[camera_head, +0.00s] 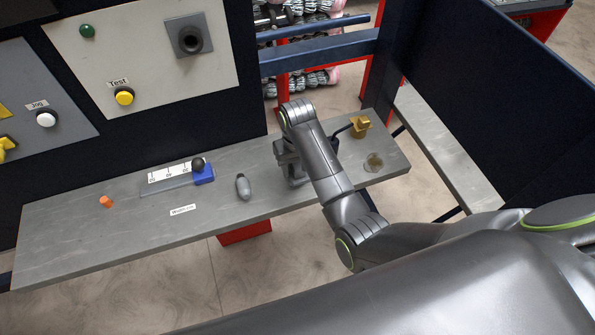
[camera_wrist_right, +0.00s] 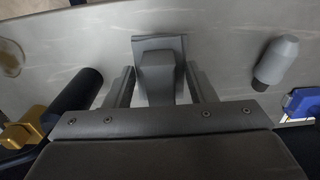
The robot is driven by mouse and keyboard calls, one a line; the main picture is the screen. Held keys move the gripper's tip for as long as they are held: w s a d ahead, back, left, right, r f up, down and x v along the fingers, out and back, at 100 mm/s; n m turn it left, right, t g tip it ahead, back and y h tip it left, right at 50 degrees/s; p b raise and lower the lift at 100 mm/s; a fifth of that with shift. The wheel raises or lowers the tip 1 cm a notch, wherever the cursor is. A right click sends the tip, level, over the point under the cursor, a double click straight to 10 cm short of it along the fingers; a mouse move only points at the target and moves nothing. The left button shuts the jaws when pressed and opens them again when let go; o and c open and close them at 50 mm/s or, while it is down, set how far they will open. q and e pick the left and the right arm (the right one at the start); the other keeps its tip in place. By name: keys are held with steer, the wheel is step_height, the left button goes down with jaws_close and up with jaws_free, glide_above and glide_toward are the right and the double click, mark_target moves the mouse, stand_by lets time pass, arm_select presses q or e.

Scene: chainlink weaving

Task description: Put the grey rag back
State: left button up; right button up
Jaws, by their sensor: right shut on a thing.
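The grey rag (camera_wrist_right: 158,44) shows in the right wrist view as a small grey piece with a flat square edge and a raised middle. My right gripper (camera_wrist_right: 160,72) is shut on its raised middle, with one finger on each side. The rag appears at or just above the grey shelf (camera_wrist_right: 225,30); I cannot tell whether it touches. In the head view my right gripper (camera_head: 291,168) points down over the right half of the shelf (camera_head: 100,250), and the arm and gripper mostly hide the rag. My left gripper is not in view.
A grey bottle-shaped item (camera_head: 243,186) stands left of the gripper, beside a blue-ended gauge (camera_head: 203,174). An orange piece (camera_head: 106,201) lies farther left. A panel with buttons (camera_head: 150,60) rises behind.

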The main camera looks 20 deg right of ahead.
mark_target(297, 173)
steer(key=shift+f+p, duration=0.3)
steer(key=shift+f, duration=1.35)
steer(key=o, duration=0.9)
steer(key=shift+f, duration=0.1)
